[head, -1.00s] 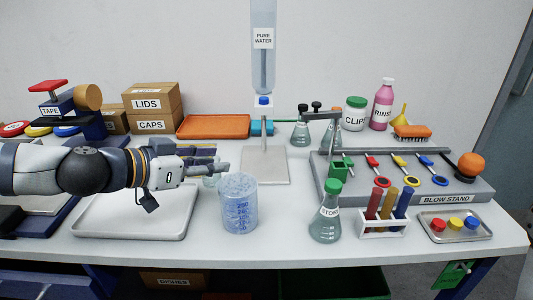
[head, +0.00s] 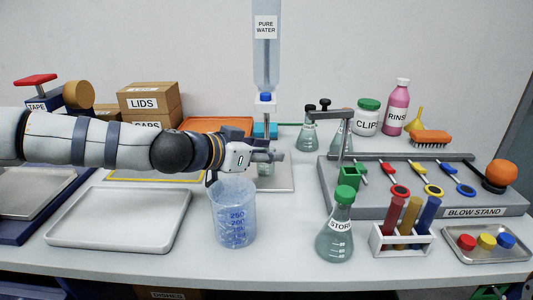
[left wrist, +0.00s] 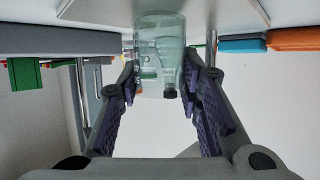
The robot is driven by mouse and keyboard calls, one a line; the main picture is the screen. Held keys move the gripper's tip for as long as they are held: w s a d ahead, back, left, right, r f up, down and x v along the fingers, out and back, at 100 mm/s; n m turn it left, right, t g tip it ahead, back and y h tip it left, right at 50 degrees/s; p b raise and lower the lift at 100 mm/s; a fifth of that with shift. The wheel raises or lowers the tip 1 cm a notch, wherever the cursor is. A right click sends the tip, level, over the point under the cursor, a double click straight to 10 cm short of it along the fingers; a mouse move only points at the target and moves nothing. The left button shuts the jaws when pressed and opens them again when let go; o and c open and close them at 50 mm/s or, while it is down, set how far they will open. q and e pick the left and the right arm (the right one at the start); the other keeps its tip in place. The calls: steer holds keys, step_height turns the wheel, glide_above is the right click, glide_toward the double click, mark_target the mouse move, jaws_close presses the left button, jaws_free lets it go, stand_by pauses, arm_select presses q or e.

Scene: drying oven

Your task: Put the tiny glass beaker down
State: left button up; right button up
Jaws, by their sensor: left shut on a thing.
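The tiny glass beaker (head: 266,170) is clear and small. In the left wrist view the beaker (left wrist: 160,48) sits between the two finger pads. My left gripper (head: 272,156) is shut on it, at the grey plate below the pure water bottle. The fingers also show in the left wrist view (left wrist: 163,82). The fingers partly cover the beaker in the head view. I cannot tell whether its base touches the plate (head: 282,180). My right gripper is out of view.
The pure water bottle (head: 265,60) and its nozzle (head: 265,98) are just above the gripper. A large graduated beaker (head: 234,215) stands in front. A green-capped flask (head: 336,235) and the blow stand (head: 450,200) are to the right. A white tray (head: 115,220) is empty.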

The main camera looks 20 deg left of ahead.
arm_select(q)
steer(key=shift+f, duration=0.25)
steer(key=o, duration=1.1)
steer(key=shift+r, duration=0.1)
steer(key=shift+r, duration=0.2)
steer(key=p+v, duration=0.4)
steer(key=v, duration=0.8)
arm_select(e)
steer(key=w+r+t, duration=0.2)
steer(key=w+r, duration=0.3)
